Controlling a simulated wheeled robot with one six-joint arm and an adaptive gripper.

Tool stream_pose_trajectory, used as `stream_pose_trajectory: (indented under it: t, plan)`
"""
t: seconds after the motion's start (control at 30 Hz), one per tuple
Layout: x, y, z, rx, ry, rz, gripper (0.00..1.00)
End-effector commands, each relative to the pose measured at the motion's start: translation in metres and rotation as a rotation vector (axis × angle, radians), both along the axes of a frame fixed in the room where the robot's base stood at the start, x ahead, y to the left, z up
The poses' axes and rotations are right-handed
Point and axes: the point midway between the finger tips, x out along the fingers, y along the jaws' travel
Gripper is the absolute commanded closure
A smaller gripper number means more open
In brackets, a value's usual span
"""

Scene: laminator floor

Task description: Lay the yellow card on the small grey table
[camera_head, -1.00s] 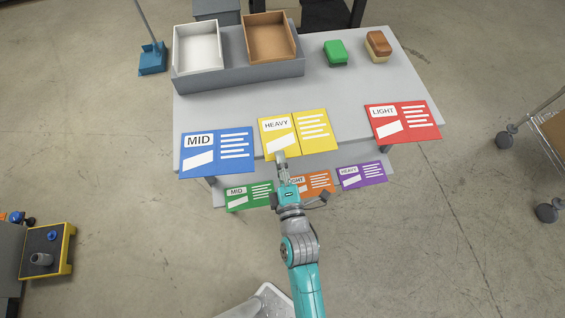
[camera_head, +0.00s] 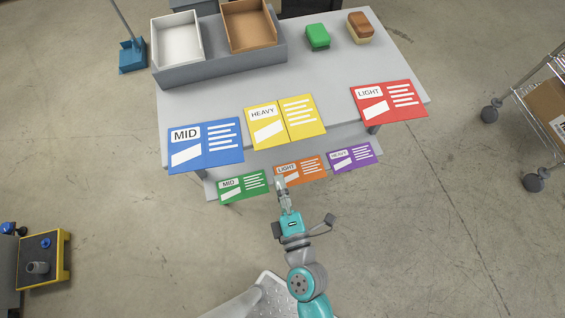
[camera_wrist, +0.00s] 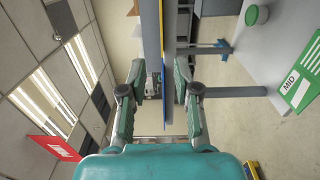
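The yellow card (camera_head: 284,122), marked HEAVY, lies flat at the front edge of a grey table (camera_head: 320,85), between a blue and a red card. Whether this is the task's small grey table I cannot tell; no other grey table is clear in view. My gripper (camera_head: 280,181) is in front of the table, apart from the yellow card, and appears over the orange card in the head view. In the sideways wrist view my gripper (camera_wrist: 162,78) has its fingers apart, with nothing visibly held. Beyond them a flat thing shows edge-on with thin yellow and blue edges.
The blue card (camera_head: 205,145) and red card (camera_head: 389,102) flank the yellow one. Green (camera_head: 243,187), orange (camera_head: 300,171) and purple (camera_head: 352,158) cards lie on a lower shelf. A white tray (camera_head: 177,40), brown tray (camera_head: 249,25), green block (camera_head: 318,37) and brown block (camera_head: 360,27) stand behind.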

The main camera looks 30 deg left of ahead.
Motion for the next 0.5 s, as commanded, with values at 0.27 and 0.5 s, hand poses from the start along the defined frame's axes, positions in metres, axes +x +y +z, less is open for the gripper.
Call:
stream_pose_trajectory:
  t: [0.27,0.5]
  plan:
    - [-0.008,-0.01,0.0,0.001,0.002,-0.001,0.69]
    - [-0.011,-0.013,0.001,0.001,-0.001,-0.002,0.69]
